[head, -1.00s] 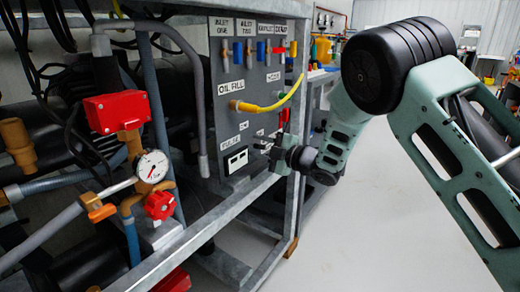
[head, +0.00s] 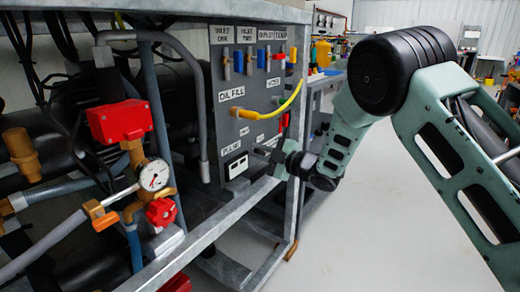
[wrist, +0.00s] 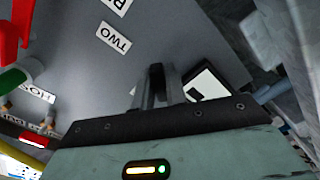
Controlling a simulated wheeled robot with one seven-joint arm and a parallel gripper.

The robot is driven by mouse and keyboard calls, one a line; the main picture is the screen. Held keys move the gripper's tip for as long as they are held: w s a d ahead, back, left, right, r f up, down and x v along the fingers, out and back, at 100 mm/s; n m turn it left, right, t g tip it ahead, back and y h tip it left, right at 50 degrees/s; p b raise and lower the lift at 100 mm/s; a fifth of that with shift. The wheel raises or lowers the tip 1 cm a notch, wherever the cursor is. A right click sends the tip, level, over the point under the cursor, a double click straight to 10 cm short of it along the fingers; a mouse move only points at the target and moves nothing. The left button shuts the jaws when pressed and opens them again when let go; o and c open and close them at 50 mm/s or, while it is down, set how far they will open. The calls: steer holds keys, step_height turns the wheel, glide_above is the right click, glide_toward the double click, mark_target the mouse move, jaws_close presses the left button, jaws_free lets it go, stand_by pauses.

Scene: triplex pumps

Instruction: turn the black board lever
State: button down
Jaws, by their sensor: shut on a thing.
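The grey board (head: 215,140) with labels and fittings stands in the frame. My gripper (head: 265,151) is at its lower right part, beside the small labels. In the wrist view my gripper (wrist: 156,88) has its two fingers close together, shut on a small dark piece, the black board lever (wrist: 156,72). Most of the lever is hidden between the fingers. The grey board (wrist: 185,40) fills the background there, with a label reading TWO to the upper left of the fingers. The lever's angle cannot be told.
A yellow hose (head: 275,111) curves across the board above my gripper. A white display (head: 236,165) sits at lower left of it. A galvanised frame rail (head: 215,225) runs below. A red valve box (head: 118,121) and a gauge (head: 153,175) are at left. The floor at right is clear.

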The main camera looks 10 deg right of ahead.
steer(key=m+p, duration=0.4)
steer(key=m, duration=0.2)
steer(key=shift+r+p, duration=0.15)
steer(key=shift+p, duration=0.15)
steer(key=m+p, duration=0.2)
steer(key=m, duration=0.2)
steer(key=shift+m, duration=0.3)
steer(key=shift+f+p, duration=0.25)
steer(key=shift+p, duration=0.1)
steer(key=c, duration=1.4)
jaws_free()
steer(key=shift+c, duration=0.2)
